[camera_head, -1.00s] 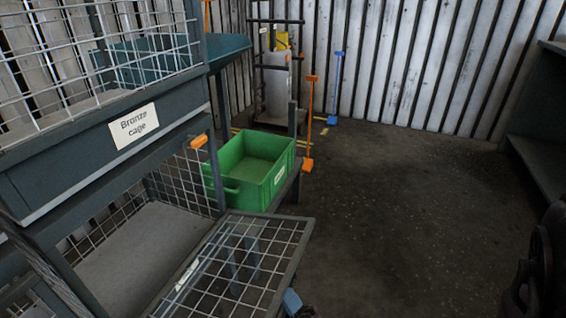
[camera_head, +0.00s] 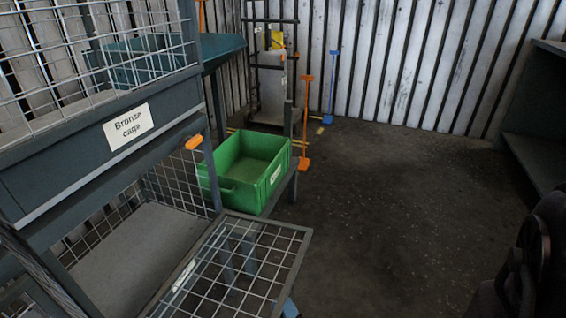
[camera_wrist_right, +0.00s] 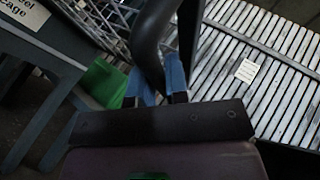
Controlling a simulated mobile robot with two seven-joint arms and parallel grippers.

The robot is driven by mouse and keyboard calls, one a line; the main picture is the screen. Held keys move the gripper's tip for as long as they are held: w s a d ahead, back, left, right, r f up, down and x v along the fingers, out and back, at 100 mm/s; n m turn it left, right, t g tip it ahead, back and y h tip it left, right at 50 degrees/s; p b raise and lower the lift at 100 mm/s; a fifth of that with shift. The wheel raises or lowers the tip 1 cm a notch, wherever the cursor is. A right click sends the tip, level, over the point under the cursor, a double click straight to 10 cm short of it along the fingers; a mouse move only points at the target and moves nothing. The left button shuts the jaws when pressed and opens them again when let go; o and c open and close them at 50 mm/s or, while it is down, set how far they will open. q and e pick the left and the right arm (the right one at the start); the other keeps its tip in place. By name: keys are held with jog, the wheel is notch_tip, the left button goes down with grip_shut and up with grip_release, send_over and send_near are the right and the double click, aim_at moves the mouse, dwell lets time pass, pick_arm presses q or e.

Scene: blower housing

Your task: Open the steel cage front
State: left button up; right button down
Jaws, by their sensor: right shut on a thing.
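The steel cage front (camera_head: 262,262) is a wire mesh panel in a grey frame. In the head view it is swung out and down from the lower cage opening, sloping away to the right. My right gripper (camera_head: 289,309) shows only as a bit of blue at the panel's lower outer edge. In the right wrist view, the blue fingers of my right gripper (camera_wrist_right: 162,84) are shut on a dark curved bar handle (camera_wrist_right: 153,40). My left gripper is not in view.
The bronze cage (camera_head: 80,160) sits above, with an orange tab (camera_head: 194,142) near its corner. A green crate (camera_head: 243,172) stands on a low bench just behind the panel. Orange and blue long-handled tools lean behind. The floor at right is clear up to a dark shelf (camera_head: 538,165).

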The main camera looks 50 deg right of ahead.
jog(key=shift+w+r, duration=0.1)
jog(key=c, duration=1.1)
grip_release()
